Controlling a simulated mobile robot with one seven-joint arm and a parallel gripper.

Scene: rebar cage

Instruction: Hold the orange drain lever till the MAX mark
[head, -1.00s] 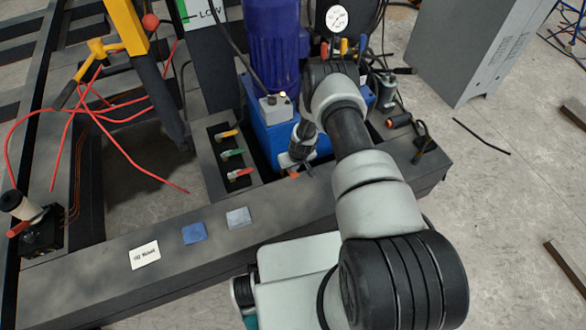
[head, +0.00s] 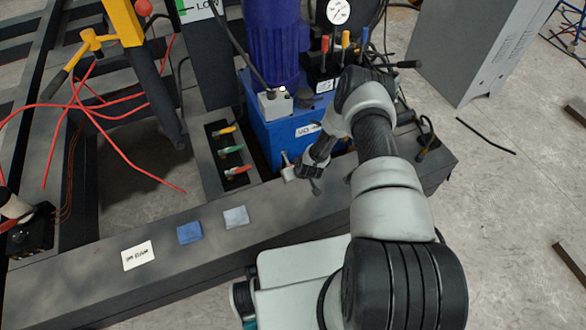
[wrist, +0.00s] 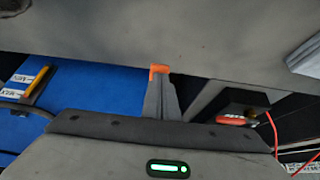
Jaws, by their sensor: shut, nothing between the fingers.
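My gripper (wrist: 160,92) shows in the wrist view with its grey fingers shut and pointing up the picture. A small orange piece (wrist: 159,69) lies right at the fingertips. I cannot tell whether it is the drain lever or part of the fingers, or whether it touches them. In the head view my gripper (head: 289,170) is low in front of the blue tank (head: 283,140). No drain lever shows clearly there.
Yellow, green and red valve handles (head: 232,149) stand left of the tank. Red hoses (head: 120,150) lie farther left. A grey cabinet (head: 470,50) stands back right.

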